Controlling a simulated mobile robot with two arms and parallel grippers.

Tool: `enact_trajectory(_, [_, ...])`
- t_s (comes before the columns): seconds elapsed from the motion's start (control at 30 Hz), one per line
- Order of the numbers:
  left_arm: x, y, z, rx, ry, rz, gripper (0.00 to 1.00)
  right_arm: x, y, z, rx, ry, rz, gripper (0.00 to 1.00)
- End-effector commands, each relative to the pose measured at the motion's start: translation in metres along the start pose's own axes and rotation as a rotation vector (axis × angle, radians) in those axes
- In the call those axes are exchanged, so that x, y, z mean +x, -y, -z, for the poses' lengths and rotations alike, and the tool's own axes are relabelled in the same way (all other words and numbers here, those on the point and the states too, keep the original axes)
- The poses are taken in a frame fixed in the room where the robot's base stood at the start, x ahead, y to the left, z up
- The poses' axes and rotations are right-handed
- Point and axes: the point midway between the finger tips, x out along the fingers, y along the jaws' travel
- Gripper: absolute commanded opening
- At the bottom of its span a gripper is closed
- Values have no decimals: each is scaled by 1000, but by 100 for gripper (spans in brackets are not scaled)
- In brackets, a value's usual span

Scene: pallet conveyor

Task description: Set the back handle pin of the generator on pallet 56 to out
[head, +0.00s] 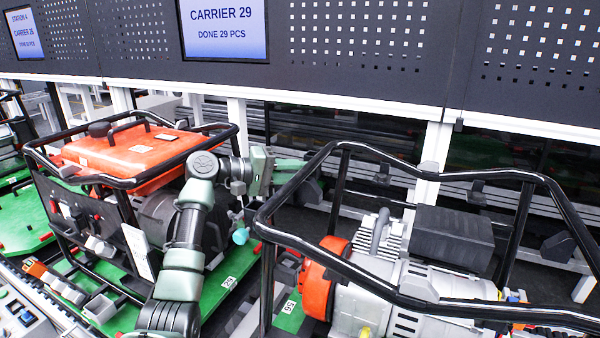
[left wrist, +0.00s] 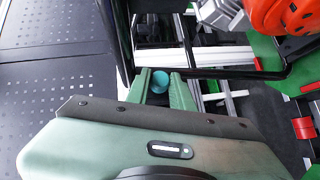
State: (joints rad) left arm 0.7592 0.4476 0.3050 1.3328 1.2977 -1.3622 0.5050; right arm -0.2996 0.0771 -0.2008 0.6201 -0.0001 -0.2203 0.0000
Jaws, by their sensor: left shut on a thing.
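The generator on pallet 56 (head: 380,300) stands at the right in the head view, with a black tube frame and an orange end; its pallet label (head: 289,305) shows below. My left gripper (head: 296,166) reaches to the back left corner of this frame. In the left wrist view, my left gripper (left wrist: 168,88) is shut on a round teal knob (left wrist: 160,81), the handle pin, beside the black frame tube (left wrist: 122,40). The knob's shaft is hidden, so I cannot tell how far the pin is out. My right gripper is in neither view.
Another generator with an orange tank (head: 135,155) stands on a green pallet (head: 215,285) at the left, close to my left arm. A second teal knob (head: 240,236) shows below my wrist. A white rail (head: 340,108) and dark panels run behind.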

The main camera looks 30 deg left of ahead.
Motion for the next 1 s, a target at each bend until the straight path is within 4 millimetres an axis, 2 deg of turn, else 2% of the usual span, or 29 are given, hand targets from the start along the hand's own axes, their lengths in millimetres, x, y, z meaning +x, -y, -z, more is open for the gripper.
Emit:
enact_trajectory(0.8, [-6,2,-8,0,6,4,0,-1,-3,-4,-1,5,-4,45])
enact_trajectory(0.83, [-6,2,-8,0,6,4,28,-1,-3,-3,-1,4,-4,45])
enact_trajectory(0.87, [-6,2,-8,0,6,4,32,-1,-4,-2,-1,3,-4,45])
enact_trajectory(1.0, [-6,1,-7,0,4,3,32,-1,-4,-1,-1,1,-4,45])
